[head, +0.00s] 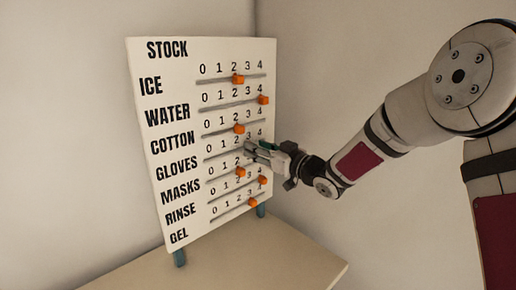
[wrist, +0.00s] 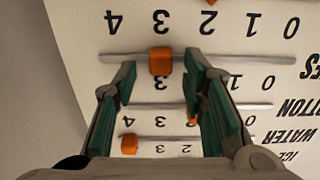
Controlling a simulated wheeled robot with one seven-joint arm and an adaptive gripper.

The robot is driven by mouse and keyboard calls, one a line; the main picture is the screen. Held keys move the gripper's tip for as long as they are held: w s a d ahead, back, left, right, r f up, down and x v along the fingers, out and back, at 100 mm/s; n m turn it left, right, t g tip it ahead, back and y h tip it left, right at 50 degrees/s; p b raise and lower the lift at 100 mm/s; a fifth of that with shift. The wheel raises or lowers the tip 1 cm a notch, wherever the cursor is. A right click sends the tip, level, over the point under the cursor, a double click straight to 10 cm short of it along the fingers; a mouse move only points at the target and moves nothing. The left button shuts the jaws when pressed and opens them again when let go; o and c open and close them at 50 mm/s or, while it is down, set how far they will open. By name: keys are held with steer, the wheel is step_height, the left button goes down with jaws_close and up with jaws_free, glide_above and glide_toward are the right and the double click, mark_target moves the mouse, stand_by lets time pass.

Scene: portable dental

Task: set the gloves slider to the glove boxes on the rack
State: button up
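The white stock board (head: 190,60) stands upright with labelled rows of sliders. The orange gloves knob (wrist: 160,61) sits on its slot at the 3 in the wrist view, where the board appears upside down. My gripper (wrist: 160,68) is open, with one green-padded finger on each side of that knob. Gaps show between the knob and both fingers. In the head view my gripper (head: 250,148) covers the gloves knob. No rack or glove boxes are in view.
The cotton knob (head: 239,128) is close above my gripper and the masks knob (head: 240,172) close below. The water knob (head: 263,99) is at 4. The board stands on blue feet (head: 180,257) on a pale tabletop (head: 225,267), which is otherwise clear where visible.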

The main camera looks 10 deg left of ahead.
steer(key=v, duration=1.1)
steer(key=shift+s+d, duration=0.2)
steer(key=s+d+r+m+t+h, duration=0.1)
steer(key=d+r+m+h, duration=0.1)
steer(key=d+h, duration=0.35)
steer(key=s+d+r+m+t+h, duration=0.1)
steer(key=s+d+r+m+h, duration=0.1)
steer(key=d+h, duration=0.3)
steer(key=s+d+r+m+g+h+p, duration=0.1)
steer(key=s+d+m+g+h+p, duration=0.2)
steer(key=s+d, duration=0.6)
steer(key=s+f+m+g, duration=0.1)
steer(key=s+g, duration=0.2)
steer(key=s, duration=1)
steer(key=s+d+f+m+g, duration=0.1)
steer(key=s+f+m+g, duration=0.1)
steer(key=s, duration=1.1)
steer(key=shift+d+g+h+b, duration=0.25)
steer(key=shift+g+h+b, duration=0.05)
steer(key=shift+g+h, duration=0.1)
